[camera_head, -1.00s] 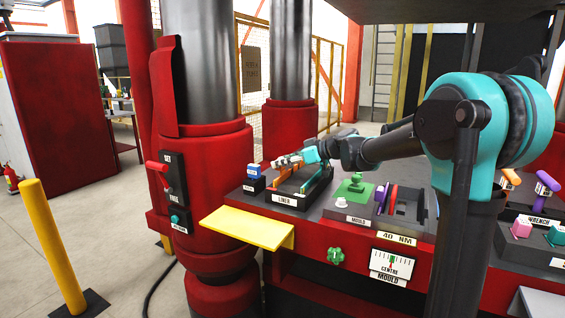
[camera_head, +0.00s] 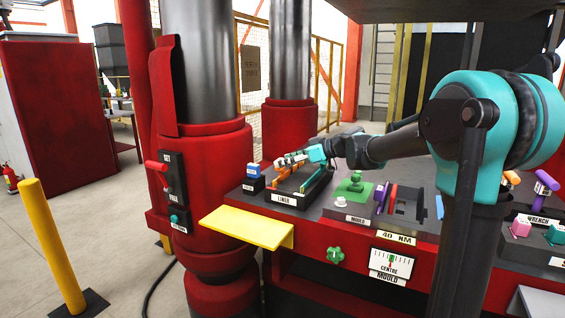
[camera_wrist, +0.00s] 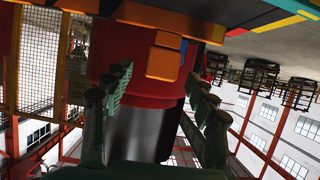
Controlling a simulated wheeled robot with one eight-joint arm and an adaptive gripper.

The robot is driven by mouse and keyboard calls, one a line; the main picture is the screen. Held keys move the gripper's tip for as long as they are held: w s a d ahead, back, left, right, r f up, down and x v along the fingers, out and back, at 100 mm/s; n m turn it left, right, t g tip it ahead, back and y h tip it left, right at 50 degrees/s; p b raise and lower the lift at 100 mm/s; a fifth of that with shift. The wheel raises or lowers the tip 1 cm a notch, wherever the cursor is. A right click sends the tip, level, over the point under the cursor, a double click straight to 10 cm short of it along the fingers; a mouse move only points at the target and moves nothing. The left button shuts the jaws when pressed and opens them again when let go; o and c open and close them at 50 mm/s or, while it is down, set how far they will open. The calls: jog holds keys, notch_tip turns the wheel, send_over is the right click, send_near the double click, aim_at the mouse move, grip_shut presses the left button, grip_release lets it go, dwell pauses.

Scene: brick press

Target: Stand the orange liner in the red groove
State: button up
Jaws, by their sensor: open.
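The liner rack (camera_head: 288,199), a black holder labelled LINER, stands on the left of the bench in the head view. My gripper (camera_head: 283,161) is just above the rack. In the wrist view my gripper (camera_wrist: 160,82) is open, its fingers spread with nothing clearly between them. An orange piece (camera_wrist: 163,64) shows just beyond the fingertips; I cannot tell whether it is the liner. A red strip (camera_head: 392,198), possibly the groove, shows right of the green mould part.
A green strip (camera_head: 315,183) is on the rack's right. A blue-topped block (camera_head: 254,171) stands left of the rack. The green mould part (camera_head: 355,187) and a purple piece (camera_head: 382,196) are to the right. A thick red column (camera_head: 205,180) rises at the left.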

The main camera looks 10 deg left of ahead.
jog(key=v, duration=1)
notch_tip(320, 180, up, 7)
dwell(0.5)
